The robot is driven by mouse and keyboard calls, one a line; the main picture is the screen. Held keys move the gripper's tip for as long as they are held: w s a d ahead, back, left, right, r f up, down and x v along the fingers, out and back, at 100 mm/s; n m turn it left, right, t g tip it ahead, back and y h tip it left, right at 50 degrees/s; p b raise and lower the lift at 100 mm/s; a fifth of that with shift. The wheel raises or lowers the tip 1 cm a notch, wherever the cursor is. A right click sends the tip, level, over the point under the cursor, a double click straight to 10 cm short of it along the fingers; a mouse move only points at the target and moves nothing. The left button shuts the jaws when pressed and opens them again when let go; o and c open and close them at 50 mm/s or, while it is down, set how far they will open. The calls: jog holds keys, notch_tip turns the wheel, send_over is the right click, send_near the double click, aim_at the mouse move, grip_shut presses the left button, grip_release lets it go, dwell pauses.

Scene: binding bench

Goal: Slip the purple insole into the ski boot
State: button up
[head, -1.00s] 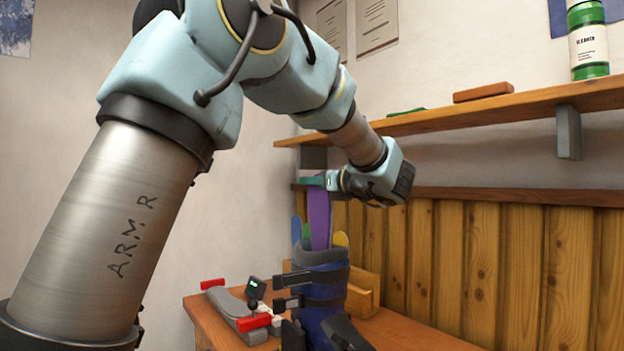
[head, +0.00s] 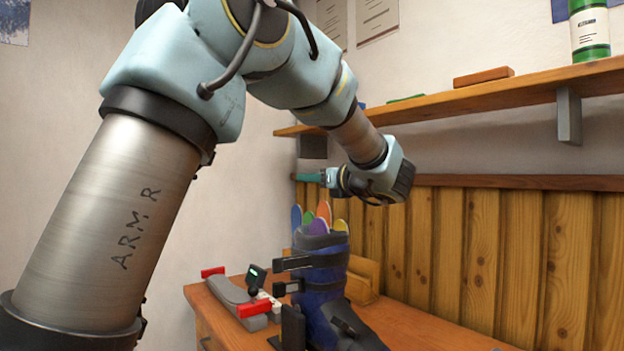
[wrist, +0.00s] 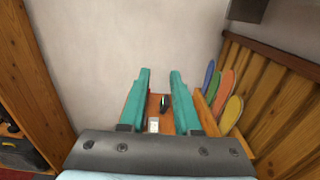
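The ski boot (head: 326,297), dark blue with black straps and buckles, stands upright on the bench in the head view. The purple insole (head: 318,227) shows only as a rounded tip at the top of the boot's cuff. Its lower part is hidden, apparently inside the boot. My gripper (head: 306,177) is above the boot, its teal fingers apart from the insole. In the wrist view my gripper (wrist: 160,72) has its two fingers spread with nothing between them. The boot and purple insole cannot be made out there.
Blue (wrist: 209,74), green (wrist: 213,86), orange (wrist: 224,88) and yellow (wrist: 232,113) insoles stand along the plank wall, behind the boot in the head view. A grey clamp with red handles (head: 254,308) lies left of the boot. A wooden shelf (head: 470,97) runs above the bench.

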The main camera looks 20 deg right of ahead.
jog(key=shift+o, duration=1.1)
jog(key=shift+s, duration=0.1)
jog(key=b+v, duration=0.2)
jog(key=v, duration=0.8)
jog(key=shift+s, duration=0.35)
jog(key=shift+d+r, duration=0.1)
